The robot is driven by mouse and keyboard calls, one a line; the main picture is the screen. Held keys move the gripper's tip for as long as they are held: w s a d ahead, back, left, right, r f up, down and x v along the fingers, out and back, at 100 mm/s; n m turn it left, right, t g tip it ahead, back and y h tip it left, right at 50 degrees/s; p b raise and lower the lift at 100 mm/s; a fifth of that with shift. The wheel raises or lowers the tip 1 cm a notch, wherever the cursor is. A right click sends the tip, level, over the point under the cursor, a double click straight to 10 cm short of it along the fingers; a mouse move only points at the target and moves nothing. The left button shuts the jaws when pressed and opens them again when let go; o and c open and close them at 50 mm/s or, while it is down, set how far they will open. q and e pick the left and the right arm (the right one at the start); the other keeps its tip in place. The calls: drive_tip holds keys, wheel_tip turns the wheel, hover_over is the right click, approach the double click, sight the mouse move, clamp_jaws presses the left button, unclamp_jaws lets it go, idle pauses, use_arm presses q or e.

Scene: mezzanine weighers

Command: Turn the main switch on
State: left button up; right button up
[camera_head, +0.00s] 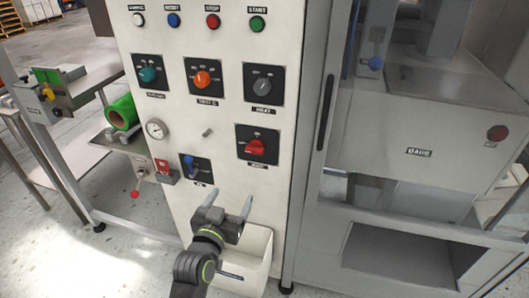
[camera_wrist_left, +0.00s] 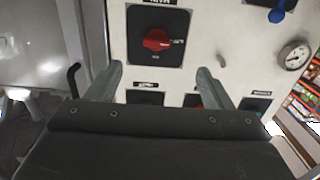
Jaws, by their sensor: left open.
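The main switch (camera_head: 257,147) is a red rotary handle on a black square plate on the front of the white control cabinet. Its handle lies roughly crosswise, and its small lettering is hard to read. It also shows upside down in the left wrist view (camera_wrist_left: 158,40), above the space between the fingers. My left gripper (camera_head: 229,203) is open and empty in front of the cabinet, below the switch and apart from it. Both fingers show in the left wrist view (camera_wrist_left: 162,78). My right gripper is in neither view.
Three more rotary knobs, teal (camera_head: 148,74), orange (camera_head: 202,79) and grey (camera_head: 263,85), sit above. A small blue-handled switch (camera_head: 190,166) and a gauge (camera_head: 156,128) are to the left. A white bin (camera_head: 256,245) is low on the cabinet. A grey machine (camera_head: 440,150) stands right.

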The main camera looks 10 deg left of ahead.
use_arm(q)
drive_tip(key=r, duration=0.1)
drive_tip(key=p, duration=0.1)
approach(253, 152)
drive_tip(key=w, duration=0.8)
drive_tip(key=shift+d+f+p, duration=0.2)
drive_tip(key=shift+f+p, duration=0.05)
drive_tip(key=shift+p, duration=0.15)
drive_tip(key=shift+w, duration=0.7)
drive_tip(key=c, duration=1)
